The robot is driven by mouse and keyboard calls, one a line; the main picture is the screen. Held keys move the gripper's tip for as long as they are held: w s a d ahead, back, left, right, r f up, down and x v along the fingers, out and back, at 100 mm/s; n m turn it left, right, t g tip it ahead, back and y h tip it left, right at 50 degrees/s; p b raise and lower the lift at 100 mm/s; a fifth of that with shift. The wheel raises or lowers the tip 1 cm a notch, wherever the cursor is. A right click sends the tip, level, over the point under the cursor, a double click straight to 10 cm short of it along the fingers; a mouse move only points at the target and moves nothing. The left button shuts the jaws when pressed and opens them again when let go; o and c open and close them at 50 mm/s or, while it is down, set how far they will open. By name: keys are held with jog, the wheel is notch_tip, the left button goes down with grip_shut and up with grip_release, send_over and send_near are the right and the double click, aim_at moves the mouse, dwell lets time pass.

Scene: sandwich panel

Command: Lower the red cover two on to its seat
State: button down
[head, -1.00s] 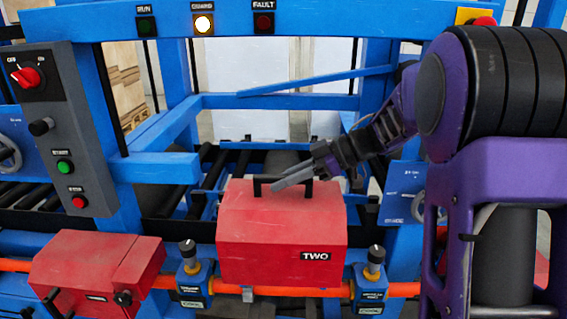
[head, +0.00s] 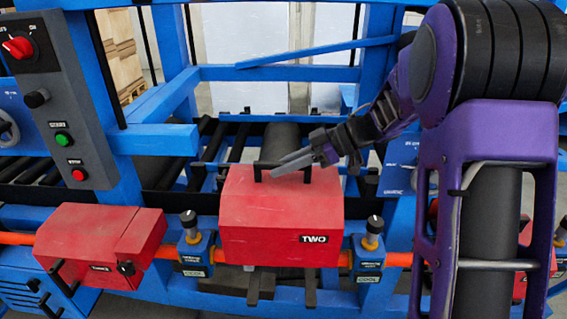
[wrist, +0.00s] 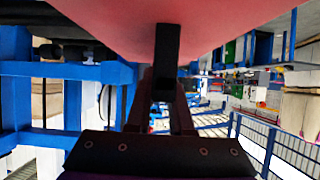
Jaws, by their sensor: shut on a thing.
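The red cover two (head: 270,212), labelled TWO, is in the middle of the head view, over the orange pipe between two blue valve blocks. A black bar handle (head: 262,167) stands on its top. My gripper (head: 292,165) is shut on that handle, reaching in from the right. In the wrist view the cover's red face (wrist: 110,25) fills the top and the dark handle (wrist: 168,60) runs down between the fingers. Whether the cover's underside touches its seat is hidden.
Another red cover (head: 100,240) lies to the left on the pipe. Valve blocks stand close on the left (head: 195,255) and right (head: 367,258) of cover two. A grey control panel (head: 60,110) and blue frame posts stand at left. A blue bar slants behind.

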aim_at(292, 184)
jog(key=shift+f+b, duration=3.05)
jog(key=shift+b, duration=0.6)
notch_tip(292, 184, down, 9)
jog(key=shift+b, duration=0.3)
jog(key=shift+f, duration=0.15)
jog(key=shift+f+p, duration=0.4)
jog(key=shift+p, duration=0.05)
jog(key=c, duration=0.7)
grip_release()
notch_tip(292, 184, up, 10)
jog(key=shift+p, duration=1.25)
jog(key=shift+r, duration=0.1)
